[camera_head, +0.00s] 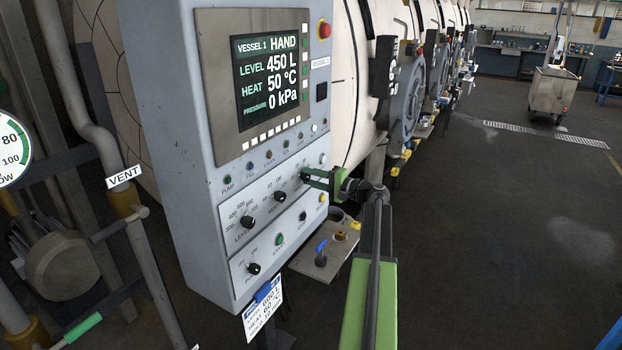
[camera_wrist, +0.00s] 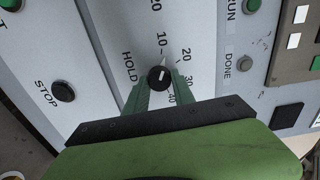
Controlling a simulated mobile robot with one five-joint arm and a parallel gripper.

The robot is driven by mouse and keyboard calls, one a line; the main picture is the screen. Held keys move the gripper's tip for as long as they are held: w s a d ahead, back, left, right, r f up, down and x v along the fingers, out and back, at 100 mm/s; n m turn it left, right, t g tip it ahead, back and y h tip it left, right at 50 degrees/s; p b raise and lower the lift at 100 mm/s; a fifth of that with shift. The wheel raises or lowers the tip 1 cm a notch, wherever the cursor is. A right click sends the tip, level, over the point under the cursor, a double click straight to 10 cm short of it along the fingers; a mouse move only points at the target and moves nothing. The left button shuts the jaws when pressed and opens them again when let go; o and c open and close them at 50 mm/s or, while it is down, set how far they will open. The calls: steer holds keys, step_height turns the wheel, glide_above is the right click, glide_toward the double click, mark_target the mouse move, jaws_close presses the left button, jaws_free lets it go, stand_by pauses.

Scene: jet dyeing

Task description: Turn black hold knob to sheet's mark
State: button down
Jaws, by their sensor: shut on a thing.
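The black hold knob (camera_wrist: 158,78) sits on the panel beside the printed word HOLD in the wrist view. Its white pointer line faces roughly toward the 10 and 20 marks; I cannot tell the exact setting. Labels 10, 20 and 40 show around it, and a finger covers part of the scale. My gripper (camera_wrist: 160,86) is shut on this knob, one green finger on each side.
The control panel (camera_head: 205,225) also carries a level knob (camera_head: 247,223), a heat knob (camera_head: 279,196) and a lower-left knob (camera_head: 253,268). The display (camera_head: 270,80) reads HAND, 450 L, 50 °C, 0 kPa. A stop button (camera_wrist: 62,91) is near my gripper. Open floor lies right.

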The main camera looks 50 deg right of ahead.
steer(key=shift+n, duration=1.1)
steer(key=c, duration=1.1)
jaws_free()
steer(key=shift+o, duration=0.2)
steer(key=v, duration=1.7)
steer(key=shift+s, duration=0.25)
steer(key=shift+a, duration=0.1)
